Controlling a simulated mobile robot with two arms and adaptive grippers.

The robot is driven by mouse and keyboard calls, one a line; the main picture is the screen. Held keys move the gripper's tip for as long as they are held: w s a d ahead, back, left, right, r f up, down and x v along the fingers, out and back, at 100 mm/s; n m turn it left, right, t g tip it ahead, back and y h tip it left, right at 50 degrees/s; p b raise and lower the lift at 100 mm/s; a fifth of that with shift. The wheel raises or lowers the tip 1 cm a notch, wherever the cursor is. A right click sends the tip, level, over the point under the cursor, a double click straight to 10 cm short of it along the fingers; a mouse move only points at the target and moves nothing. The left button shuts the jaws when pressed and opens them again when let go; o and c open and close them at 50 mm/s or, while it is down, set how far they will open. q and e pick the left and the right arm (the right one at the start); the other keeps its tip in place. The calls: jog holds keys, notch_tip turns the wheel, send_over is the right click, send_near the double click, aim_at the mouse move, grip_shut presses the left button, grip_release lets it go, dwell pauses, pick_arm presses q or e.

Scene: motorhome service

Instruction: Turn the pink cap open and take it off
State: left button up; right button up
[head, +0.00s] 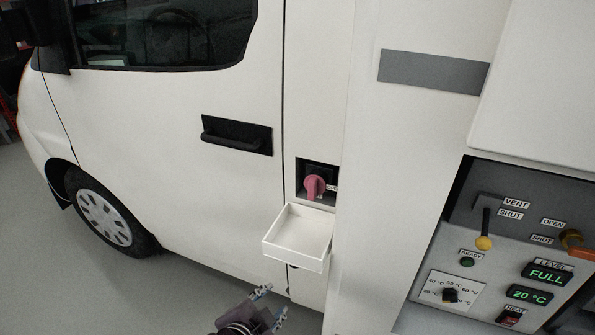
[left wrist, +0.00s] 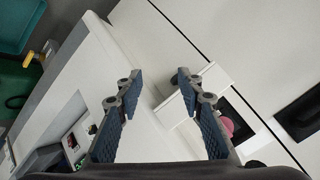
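The pink cap (head: 313,187) sits in a dark square recess in the white side of the motorhome, above a small white tray (head: 327,262). The cap also shows in the left wrist view (left wrist: 227,126), partly hidden behind a finger. My left gripper (head: 262,302) is low in the head view, below and left of the tray, apart from the cap. In the left wrist view its two fingers (left wrist: 158,98) are spread wide with nothing between them. My right gripper is in neither view.
Right of the cap is a service panel with a yellow-tipped lever (head: 484,243), an orange handle (head: 577,244), a dial (head: 449,295) and green displays. A black door handle (head: 237,135) is on the left. The white tray sticks out below the cap.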

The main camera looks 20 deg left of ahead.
pick_arm(q)
jog(key=s+a+r+m+g+y+p, duration=0.1)
jog(key=s+a+r+p, duration=0.1)
jog(key=a+r+p, duration=0.15)
jog(key=m+t+h+p, duration=0.15)
jog(key=m+t, duration=0.75)
jog(key=m, duration=1.8)
send_near(311, 184)
jog(key=w, duration=0.2)
jog(key=shift+h, duration=0.35)
jog(key=w, duration=0.6)
jog(key=shift+w+r+p, duration=0.15)
jog(key=shift+w+p, duration=0.2)
jog(key=shift+w, duration=0.05)
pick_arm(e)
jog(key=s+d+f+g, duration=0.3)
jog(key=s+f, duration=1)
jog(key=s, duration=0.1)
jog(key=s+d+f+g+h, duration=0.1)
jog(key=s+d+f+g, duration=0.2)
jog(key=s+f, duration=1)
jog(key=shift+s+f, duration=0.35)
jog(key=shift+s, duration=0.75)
pick_arm(q)
jog(key=shift+c, duration=0.5)
